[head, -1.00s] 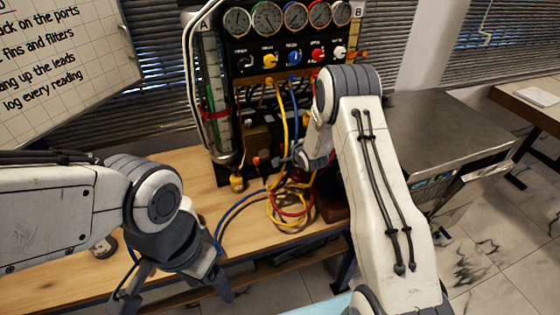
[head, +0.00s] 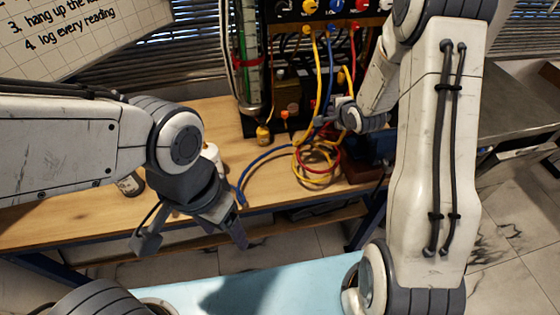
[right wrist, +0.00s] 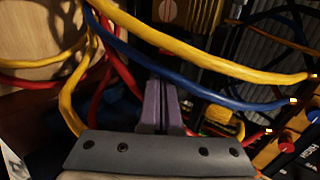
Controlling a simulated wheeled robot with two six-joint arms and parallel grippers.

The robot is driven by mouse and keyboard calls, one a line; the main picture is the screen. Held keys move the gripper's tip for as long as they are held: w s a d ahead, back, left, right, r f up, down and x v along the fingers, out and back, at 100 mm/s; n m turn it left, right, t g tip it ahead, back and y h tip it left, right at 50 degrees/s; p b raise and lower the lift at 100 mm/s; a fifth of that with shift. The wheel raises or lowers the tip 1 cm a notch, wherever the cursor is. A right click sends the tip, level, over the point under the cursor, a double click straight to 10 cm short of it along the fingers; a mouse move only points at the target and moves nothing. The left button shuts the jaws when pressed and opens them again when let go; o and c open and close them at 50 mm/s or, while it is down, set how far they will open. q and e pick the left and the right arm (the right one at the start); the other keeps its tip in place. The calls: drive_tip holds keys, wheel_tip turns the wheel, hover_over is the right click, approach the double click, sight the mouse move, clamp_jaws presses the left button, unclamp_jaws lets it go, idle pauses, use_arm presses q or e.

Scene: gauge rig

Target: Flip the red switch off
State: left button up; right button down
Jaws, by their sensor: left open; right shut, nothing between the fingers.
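I cannot clearly make out the red switch in either view. My right gripper (head: 322,121) is low in front of the rig, close to the hoses and partly hidden. In the right wrist view its purple fingers (right wrist: 163,105) are shut and empty, beneath yellow and blue hoses. A red knob (right wrist: 287,142) shows at the lower right there. My left gripper (head: 195,242) is open and empty in front of the bench edge.
Yellow (head: 317,70), blue (head: 265,158) and red (head: 334,160) hoses hang from the panel and coil on the wooden bench (head: 200,120). A small yellow-orange fitting (head: 263,134) stands left of them. A white bottle (head: 212,155) is behind my left gripper.

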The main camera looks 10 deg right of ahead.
drive_tip(key=s+a+r+n+g+b, duration=0.1)
drive_tip(key=s+a+r+n+g, duration=0.1)
drive_tip(key=s+a+n, duration=0.5)
drive_tip(key=s+a+r+n+g+b, duration=0.1)
drive_tip(key=s+a+r+n+g, duration=0.2)
drive_tip(key=s+a+n, duration=0.5)
drive_tip(key=shift+s+a+g+y, duration=0.4)
drive_tip(key=shift+s+a+g, duration=0.4)
drive_tip(key=shift+s+a, duration=1.35)
drive_tip(key=shift+s+d, duration=0.4)
drive_tip(key=s+a+r+n+g, duration=0.1)
drive_tip(key=s+n+g, duration=0.1)
drive_tip(key=s+n, duration=0.3)
drive_tip(key=s+a+r+n+g, duration=0.2)
drive_tip(key=s+n, duration=0.2)
drive_tip(key=s, duration=0.8)
drive_tip(key=shift+n, duration=0.4)
drive_tip(key=shift+a, duration=0.1)
